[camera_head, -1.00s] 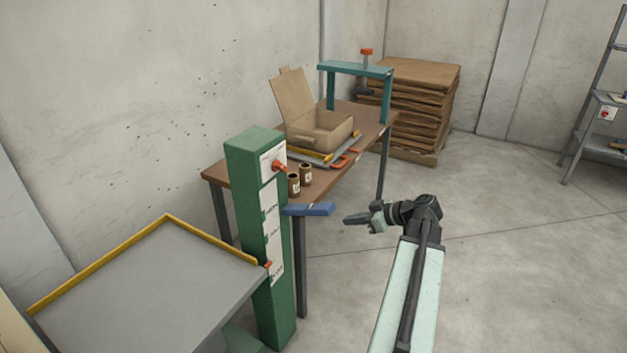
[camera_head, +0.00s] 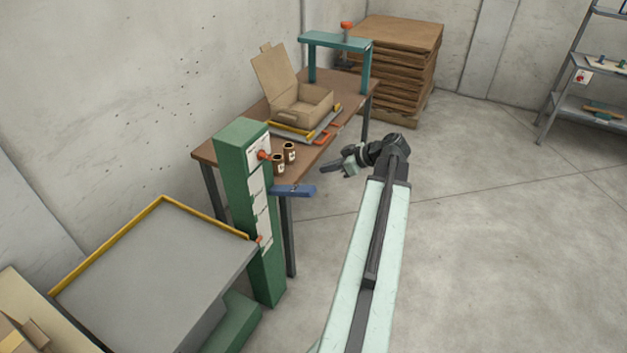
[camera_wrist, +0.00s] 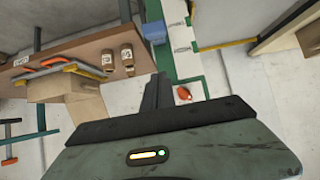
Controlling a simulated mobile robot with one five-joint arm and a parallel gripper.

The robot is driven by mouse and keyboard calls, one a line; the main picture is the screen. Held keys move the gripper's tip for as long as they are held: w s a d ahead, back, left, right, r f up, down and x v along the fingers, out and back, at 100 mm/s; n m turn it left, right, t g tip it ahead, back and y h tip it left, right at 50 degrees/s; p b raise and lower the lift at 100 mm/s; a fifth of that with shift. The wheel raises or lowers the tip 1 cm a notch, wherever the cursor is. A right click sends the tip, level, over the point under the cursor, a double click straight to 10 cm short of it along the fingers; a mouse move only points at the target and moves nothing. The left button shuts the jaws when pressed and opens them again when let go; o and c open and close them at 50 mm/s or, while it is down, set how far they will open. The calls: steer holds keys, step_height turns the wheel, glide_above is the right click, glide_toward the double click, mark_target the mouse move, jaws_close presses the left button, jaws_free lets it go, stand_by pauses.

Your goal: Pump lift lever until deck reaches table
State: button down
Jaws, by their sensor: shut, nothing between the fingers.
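The green lift column (camera_head: 238,165) stands at the near end of the table (camera_head: 205,152). A blue lever (camera_head: 293,190) sticks out rightward from it, roughly level. The grey deck (camera_head: 150,270), edged in yellow, lies left of the column and sits lower than the tabletop. A small orange marker (camera_head: 258,240) is at the deck's corner by the column. My gripper (camera_head: 326,168) is shut and empty, right of the lever's free end and apart from it. In the wrist view, the dark fingers (camera_wrist: 157,92) are together, with the blue lever (camera_wrist: 155,32) beyond them.
An orange knob (camera_head: 264,155) is on the column's upper label. Two brown jars (camera_head: 289,152), an open carton (camera_head: 300,105) and a teal frame (camera_head: 335,40) are on the table. Stacked brown sheets (camera_head: 400,60) stand behind. Floor on the right is clear up to the shelf (camera_head: 570,100).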

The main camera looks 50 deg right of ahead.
steer(key=b, duration=0.6)
glide_above(310, 188)
steer(key=w, duration=0.1)
step_height(310, 188, down, 6)
steer(key=shift+w+f, duration=0.15)
steer(key=shift+s+f+b, duration=0.15)
steer(key=shift+f+b, duration=0.45)
steer(key=shift+b, duration=0.05)
steer(key=shift+s+f+b, duration=0.15)
steer(key=shift+f+b, duration=0.45)
steer(key=shift+s+d+f+b, duration=0.15)
steer(key=shift+s+f+b, duration=0.2)
steer(key=shift+f+b, duration=0.05)
